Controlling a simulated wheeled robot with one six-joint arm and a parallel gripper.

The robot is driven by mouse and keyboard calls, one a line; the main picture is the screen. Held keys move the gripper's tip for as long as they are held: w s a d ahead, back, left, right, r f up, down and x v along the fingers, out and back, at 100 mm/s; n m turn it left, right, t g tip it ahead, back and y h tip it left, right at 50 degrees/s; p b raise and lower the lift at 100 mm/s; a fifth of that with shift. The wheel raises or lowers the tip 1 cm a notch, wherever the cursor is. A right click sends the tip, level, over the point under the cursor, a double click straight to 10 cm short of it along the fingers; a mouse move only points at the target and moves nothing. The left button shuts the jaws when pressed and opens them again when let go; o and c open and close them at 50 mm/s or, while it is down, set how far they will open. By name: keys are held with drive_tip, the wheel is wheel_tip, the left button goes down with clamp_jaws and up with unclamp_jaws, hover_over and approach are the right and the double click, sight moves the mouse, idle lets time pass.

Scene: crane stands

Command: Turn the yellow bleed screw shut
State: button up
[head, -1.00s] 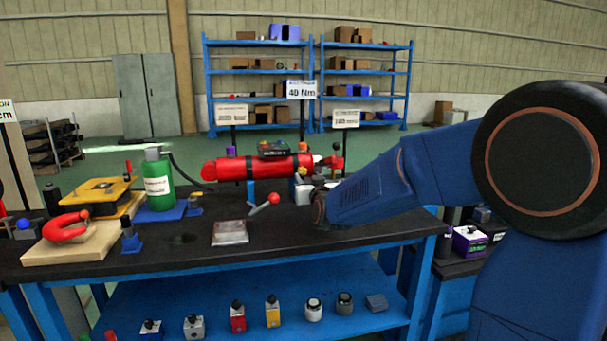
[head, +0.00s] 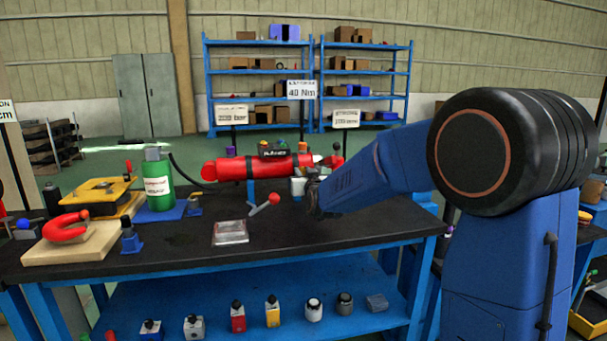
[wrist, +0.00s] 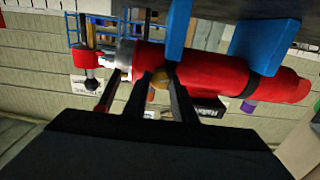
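A red cylinder (head: 232,169) lies level on a stand on the bench, and it also fills the upper part of the wrist view (wrist: 215,72). A small yellow-gold piece (wrist: 160,80), which looks like the bleed screw, shows against the cylinder in the wrist view. My gripper (wrist: 161,88) has its two dark fingers apart, one on each side of this piece. I cannot tell whether the fingertips touch it. In the head view my gripper (head: 312,192) is at the right end of the cylinder, and the screw is hidden there.
A lever with a red knob (head: 273,199) stands left of my gripper. A clear-topped flat box (head: 231,232) lies at the bench front. A green bottle (head: 158,185) stands further left. A red-handled rod (wrist: 106,92) is close beside the fingers.

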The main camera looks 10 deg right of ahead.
drive_tip(key=shift+m, duration=0.3)
drive_tip(key=shift+c, duration=0.3)
drive_tip(key=m, duration=0.2)
drive_tip(key=shift+m, duration=0.4)
drive_tip(key=m, duration=0.3)
drive_tip(key=shift+d+m, duration=0.1)
drive_tip(key=shift+m, duration=0.2)
drive_tip(key=m, duration=0.6)
drive_tip(key=shift+f, duration=0.1)
drive_tip(key=m, duration=0.4)
drive_tip(key=shift+d+f+m, duration=0.1)
drive_tip(key=shift+m, duration=2)
